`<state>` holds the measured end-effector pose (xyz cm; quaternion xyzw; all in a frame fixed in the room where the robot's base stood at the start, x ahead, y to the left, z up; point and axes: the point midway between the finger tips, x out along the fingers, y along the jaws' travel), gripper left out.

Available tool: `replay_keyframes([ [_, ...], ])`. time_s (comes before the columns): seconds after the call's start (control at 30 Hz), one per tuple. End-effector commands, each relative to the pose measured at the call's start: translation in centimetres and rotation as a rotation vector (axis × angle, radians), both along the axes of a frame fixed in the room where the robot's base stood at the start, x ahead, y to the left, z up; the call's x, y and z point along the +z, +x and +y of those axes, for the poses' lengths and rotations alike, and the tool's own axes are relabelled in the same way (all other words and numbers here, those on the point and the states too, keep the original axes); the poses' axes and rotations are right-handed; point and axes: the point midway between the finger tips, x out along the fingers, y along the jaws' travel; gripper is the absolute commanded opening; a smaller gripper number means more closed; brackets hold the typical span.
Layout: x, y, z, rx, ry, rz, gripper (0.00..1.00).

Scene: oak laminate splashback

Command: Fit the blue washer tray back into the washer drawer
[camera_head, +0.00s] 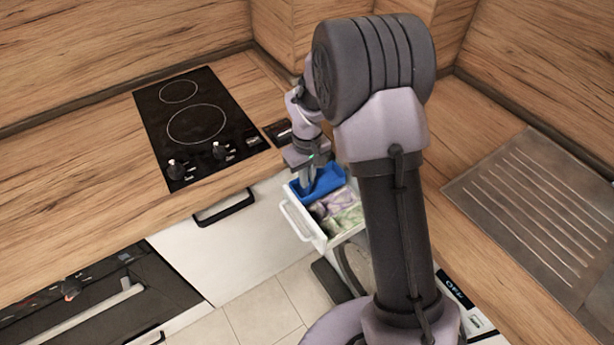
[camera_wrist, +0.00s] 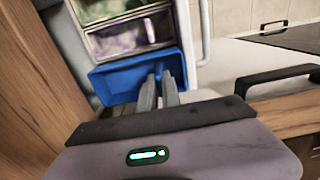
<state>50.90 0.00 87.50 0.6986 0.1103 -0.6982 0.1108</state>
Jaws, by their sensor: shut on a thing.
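The blue washer tray (camera_head: 321,181) sits at the back end of the open white washer drawer (camera_head: 316,236). It also shows in the wrist view (camera_wrist: 113,81), beside the drawer's other compartments. My gripper (camera_head: 309,184) reaches down into the tray from above. In the wrist view my gripper (camera_wrist: 159,82) has its two fingers close together at the tray's near side, shut on the tray. The fingertips are partly hidden against the blue wall. I cannot tell whether the tray is fully seated in the drawer.
The drawer's other compartments hold purple and green contents (camera_head: 341,212). A black hob (camera_head: 200,125) is set in the wooden counter to the left. A cabinet handle (camera_head: 224,208) juts out left of the drawer. A grooved metal drainer (camera_head: 545,205) lies at right.

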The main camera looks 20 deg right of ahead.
Motion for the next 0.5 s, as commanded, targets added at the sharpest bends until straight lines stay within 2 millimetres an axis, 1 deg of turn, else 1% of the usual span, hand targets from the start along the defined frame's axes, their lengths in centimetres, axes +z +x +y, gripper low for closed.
replay_keyframes([
  [0.5,-1.4,0.0,0.0,0.000,0.000,0.000,0.00],
])
